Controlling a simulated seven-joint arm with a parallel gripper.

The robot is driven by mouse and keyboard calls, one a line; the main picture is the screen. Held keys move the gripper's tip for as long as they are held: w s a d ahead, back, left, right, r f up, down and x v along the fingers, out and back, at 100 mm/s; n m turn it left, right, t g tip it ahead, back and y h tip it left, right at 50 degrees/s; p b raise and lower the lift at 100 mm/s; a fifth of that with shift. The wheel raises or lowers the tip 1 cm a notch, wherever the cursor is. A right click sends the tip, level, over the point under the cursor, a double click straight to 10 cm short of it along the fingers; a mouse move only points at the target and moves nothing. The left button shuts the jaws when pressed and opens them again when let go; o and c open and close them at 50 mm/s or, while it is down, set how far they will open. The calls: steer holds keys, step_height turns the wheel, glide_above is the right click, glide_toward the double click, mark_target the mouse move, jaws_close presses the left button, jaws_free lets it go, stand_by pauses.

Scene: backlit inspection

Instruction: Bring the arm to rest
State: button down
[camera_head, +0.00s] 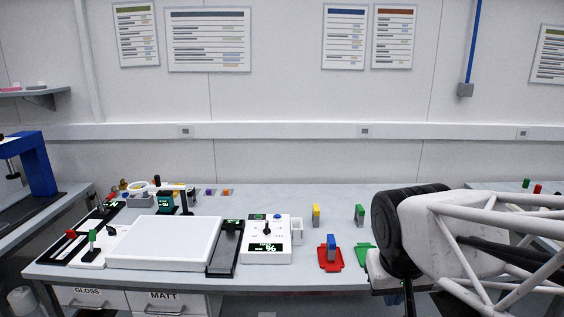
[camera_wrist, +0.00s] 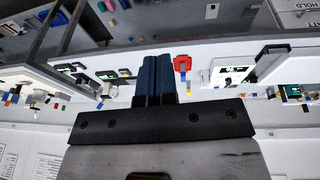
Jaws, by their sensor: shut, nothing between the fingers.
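My gripper (camera_wrist: 157,58) shows in the wrist view, with its two dark blue fingers side by side and pressed together. Nothing shows between them. In the head view my white and black arm reaches in from the right, over the bench's right part. The fingers there are mostly hidden or cut off at the bottom edge. In the wrist view the fingers overlap bench things in the picture and appear apart from them.
The grey bench (camera_head: 330,200) holds a white light panel (camera_head: 165,242), a white dial box (camera_head: 266,236), and a red tray (camera_head: 330,264) with a blue block (camera_head: 331,246). A green tray (camera_head: 365,250) is partly behind my arm. Yellow (camera_head: 316,213) and green (camera_head: 360,213) blocks stand behind.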

steer(key=s+f, duration=0.2)
steer(key=s, duration=0.4)
steer(key=shift+s+y, duration=0.2)
steer(key=shift+y, duration=0.2)
steer(key=shift+a+f, duration=0.1)
stand_by(0.7)
